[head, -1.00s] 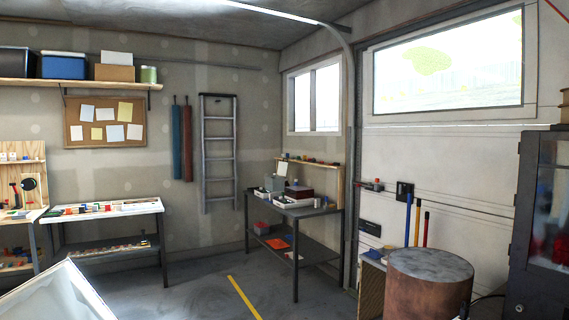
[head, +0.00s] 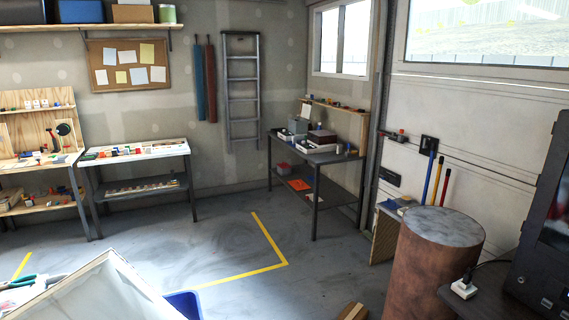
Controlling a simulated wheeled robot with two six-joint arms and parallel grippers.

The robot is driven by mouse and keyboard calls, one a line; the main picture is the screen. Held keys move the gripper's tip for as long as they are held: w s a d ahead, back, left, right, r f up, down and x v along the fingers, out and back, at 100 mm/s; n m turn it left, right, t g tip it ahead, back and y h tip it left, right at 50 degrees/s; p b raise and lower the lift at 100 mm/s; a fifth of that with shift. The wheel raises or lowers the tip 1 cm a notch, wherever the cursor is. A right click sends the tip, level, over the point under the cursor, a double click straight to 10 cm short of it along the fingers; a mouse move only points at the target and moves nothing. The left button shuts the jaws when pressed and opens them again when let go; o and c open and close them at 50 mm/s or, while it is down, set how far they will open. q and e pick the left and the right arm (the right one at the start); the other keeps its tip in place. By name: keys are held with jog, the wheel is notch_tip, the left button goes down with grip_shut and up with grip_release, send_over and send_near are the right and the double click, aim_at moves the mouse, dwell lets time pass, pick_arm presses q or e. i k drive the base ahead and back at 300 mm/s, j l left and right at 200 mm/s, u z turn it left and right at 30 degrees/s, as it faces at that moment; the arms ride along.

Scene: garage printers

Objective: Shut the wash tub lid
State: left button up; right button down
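I cannot pick out a wash tub or its lid for certain. A small grey box (head: 298,125) stands on the dark bench at the back, with a pale upright piece (head: 306,111) behind it. It is too small to tell whether that piece is a lid. Neither of my grippers is in view.
A tilted white-edged panel (head: 98,290) fills the lower left, with a blue bin (head: 185,303) beside it. A brown drum (head: 428,270) and a dark cabinet (head: 540,250) stand at the right. The dark bench (head: 325,157) is at the back. Middle floor is open, marked by yellow tape (head: 268,236).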

aim_at(306, 112)
jog(key=i+l, duration=0.3)
jog(key=l, duration=0.2)
jog(key=i+l, duration=0.3)
jog(key=l, duration=0.15)
jog(key=i+l+z, duration=0.1)
jog(key=i+l, duration=0.2)
jog(key=l, duration=0.2)
jog(key=i+u, duration=0.25)
jog(key=i, duration=0.6)
jog(key=i+l+u, duration=0.15)
jog(key=i+u, duration=0.15)
jog(key=i, duration=0.55)
jog(key=i+l+u, duration=0.1)
jog(key=i, duration=3.85)
jog(key=i+z, duration=0.3)
jog(key=i, duration=0.7)
jog(key=i+j+z, duration=0.1)
jog(key=i+z, duration=0.2)
jog(key=i, duration=0.7)
